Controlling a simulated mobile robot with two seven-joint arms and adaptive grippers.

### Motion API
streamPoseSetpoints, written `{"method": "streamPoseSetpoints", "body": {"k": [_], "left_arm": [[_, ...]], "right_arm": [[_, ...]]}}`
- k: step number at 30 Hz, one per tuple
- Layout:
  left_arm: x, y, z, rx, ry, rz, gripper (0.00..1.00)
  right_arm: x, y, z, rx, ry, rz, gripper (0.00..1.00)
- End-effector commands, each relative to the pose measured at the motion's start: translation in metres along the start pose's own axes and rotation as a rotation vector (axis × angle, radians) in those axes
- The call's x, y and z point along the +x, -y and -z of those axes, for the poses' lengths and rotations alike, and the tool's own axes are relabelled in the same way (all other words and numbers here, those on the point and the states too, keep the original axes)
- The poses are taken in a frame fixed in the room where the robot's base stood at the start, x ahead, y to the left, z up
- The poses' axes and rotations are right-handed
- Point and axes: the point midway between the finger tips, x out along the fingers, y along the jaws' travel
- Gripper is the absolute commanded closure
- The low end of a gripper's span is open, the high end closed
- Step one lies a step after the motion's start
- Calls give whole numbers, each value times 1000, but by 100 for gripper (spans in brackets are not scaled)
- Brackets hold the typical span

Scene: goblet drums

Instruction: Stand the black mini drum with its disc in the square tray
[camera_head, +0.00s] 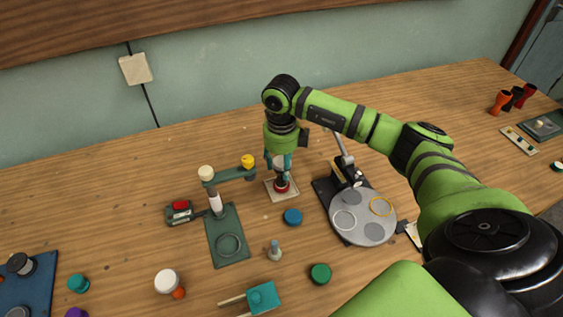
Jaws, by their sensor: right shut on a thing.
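My right gripper (279,170) points down over a cream square plate (270,195) in the middle of the table. Its teal fingers are shut on a small dark thing (281,178), mostly hidden between them. A red round part (282,187) shows just below it, over the plate. I cannot tell whether this is the black mini drum and its disc, or whether it touches the plate. At the far right stand a small black goblet drum (517,92) and orange and red ones (502,102). My left gripper is not in view.
A round grey plate with rings (366,230) stands right of the gripper on a dark base. A green stand with a post and arm (225,240) is to the left. A blue disc (293,217) and green disc (320,274) lie in front. The back left table is clear.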

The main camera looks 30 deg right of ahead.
Motion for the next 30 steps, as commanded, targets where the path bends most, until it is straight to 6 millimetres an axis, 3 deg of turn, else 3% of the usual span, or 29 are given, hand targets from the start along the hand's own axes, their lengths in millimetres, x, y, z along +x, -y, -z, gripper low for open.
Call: {"method": "streamPoseSetpoints", "body": {"k": [7, 8, 9, 10, 17, 19, 21, 30], "left_arm": [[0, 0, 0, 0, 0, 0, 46], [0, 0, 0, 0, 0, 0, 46], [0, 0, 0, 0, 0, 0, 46], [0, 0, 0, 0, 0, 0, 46], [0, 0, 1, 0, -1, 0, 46], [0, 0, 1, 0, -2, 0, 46], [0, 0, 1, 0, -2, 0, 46], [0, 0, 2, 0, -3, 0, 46]], "right_arm": [[0, 0, 0, 0, 0, 0, 71], [0, 0, 0, 0, 0, 0, 45], [0, 0, 0, 0, 0, 0, 29], [0, 0, 0, 0, 0, 0, 25], [0, 0, 0, 0, 0, 0, 25], [0, 0, 0, 0, 0, 0, 9], [0, 0, 0, 0, 0, 0, 0], [0, 0, 0, 0, 0, 0, 0]]}}
